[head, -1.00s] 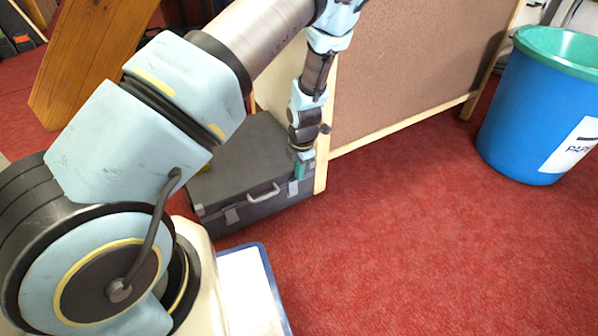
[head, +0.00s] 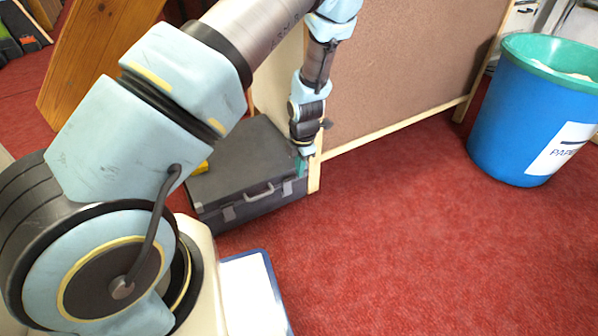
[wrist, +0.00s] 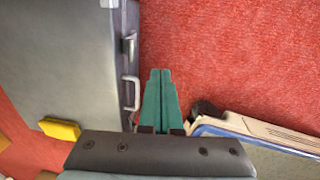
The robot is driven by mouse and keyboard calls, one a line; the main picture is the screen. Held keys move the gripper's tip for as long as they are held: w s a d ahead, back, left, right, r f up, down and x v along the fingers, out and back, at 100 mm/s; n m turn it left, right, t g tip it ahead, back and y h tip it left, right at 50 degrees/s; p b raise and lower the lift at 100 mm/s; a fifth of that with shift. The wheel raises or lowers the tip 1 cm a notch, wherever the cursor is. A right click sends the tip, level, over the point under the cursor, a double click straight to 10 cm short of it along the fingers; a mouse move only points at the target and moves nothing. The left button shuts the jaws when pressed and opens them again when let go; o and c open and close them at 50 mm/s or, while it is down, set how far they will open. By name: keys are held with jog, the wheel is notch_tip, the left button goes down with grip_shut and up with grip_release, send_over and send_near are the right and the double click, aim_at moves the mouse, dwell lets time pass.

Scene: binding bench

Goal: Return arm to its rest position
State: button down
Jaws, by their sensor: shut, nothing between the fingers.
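My gripper (head: 301,166) hangs at the end of my arm near the right end of the dark grey case. In the wrist view, my gripper (wrist: 160,75) shows its two green fingers side by side and touching, with nothing between them. The fingers point over the red carpet, beside the case's handle. My arm reaches from the lower left across the top of the head view and bends down at the wrist.
The grey case (head: 245,165) lies on the red carpet (head: 400,240); it also shows in the wrist view (wrist: 70,60). A yellow object (wrist: 60,129) is on it. A brown board (head: 400,70) stands behind, a blue bin (head: 520,120) at right.

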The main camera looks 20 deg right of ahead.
jog(key=shift+s+r+p, duration=0.15)
jog(key=shift+r+p, duration=0.25)
jog(key=shift+r, duration=0.75)
jog(key=shift+s+r+p, duration=0.15)
jog(key=shift+r+p, duration=0.2)
jog(key=shift+r, duration=0.75)
jog(key=s+a+r+m, duration=0.3)
jog(key=a+r+m, duration=0.8)
jog(key=a+r, duration=0.25)
jog(key=s+a+r+m, duration=0.3)
jog(key=a+r+m, duration=0.8)
jog(key=a, duration=0.4)
notch_tip(320, 180, up, 37)
jog(key=p, duration=3.6)
jog(key=shift+n+p, duration=0.3)
jog(key=shift+p, duration=0.05)
jog(key=shift+s+r, duration=0.1)
